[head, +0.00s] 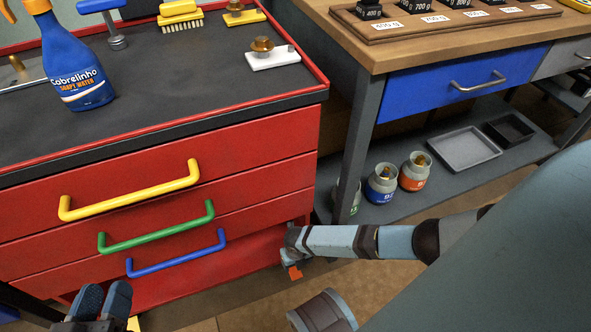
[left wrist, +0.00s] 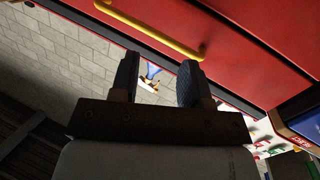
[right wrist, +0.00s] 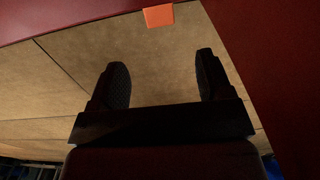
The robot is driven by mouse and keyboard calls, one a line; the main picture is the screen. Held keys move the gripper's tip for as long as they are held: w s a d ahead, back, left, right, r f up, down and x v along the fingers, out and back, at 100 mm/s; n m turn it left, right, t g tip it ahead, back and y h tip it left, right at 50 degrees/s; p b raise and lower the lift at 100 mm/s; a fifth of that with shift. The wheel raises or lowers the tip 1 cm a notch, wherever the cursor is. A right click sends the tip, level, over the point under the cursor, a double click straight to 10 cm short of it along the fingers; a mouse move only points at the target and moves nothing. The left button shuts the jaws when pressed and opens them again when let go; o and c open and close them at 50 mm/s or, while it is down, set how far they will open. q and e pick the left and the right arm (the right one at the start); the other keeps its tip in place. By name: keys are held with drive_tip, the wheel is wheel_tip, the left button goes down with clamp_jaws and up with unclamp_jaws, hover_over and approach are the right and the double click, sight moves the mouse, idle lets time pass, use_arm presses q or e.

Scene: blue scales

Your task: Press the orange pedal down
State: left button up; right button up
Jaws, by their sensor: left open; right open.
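The orange pedal (head: 294,272) shows low at the right end of the red drawer cabinet, just below my right gripper (head: 290,257). In the right wrist view the pedal (right wrist: 158,15) is at the top, ahead of and between the fingertips, with a gap to them. My right gripper (right wrist: 160,80) is open and empty, with floor behind it. My left gripper (head: 105,294) is open and empty in front of the cabinet's lower left. Its spread fingers (left wrist: 158,75) also show in the left wrist view.
The red cabinet has yellow (head: 130,190), green (head: 157,228) and blue (head: 177,254) drawer handles sticking out. A spray bottle (head: 75,65) stands on top. Gas canisters (head: 381,183) stand on a grey shelf (head: 400,203) under the wooden table. A yellow piece (head: 133,324) shows near my left gripper.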

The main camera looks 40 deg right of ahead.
sight(296, 275)
wheel_tip(296, 275, down, 10)
drive_tip(key=b, duration=0.5)
use_arm(q)
drive_tip(key=w+m, duration=0.1)
drive_tip(key=w+a+m+t, duration=0.1)
drive_tip(key=w+m+h, duration=0.1)
drive_tip(key=m, duration=0.1)
drive_tip(key=shift+a+f+t, duration=0.15)
drive_tip(key=shift+a+t, duration=0.15)
drive_tip(key=shift+a, duration=0.1)
use_arm(e)
drive_tip(key=shift+f, duration=0.4)
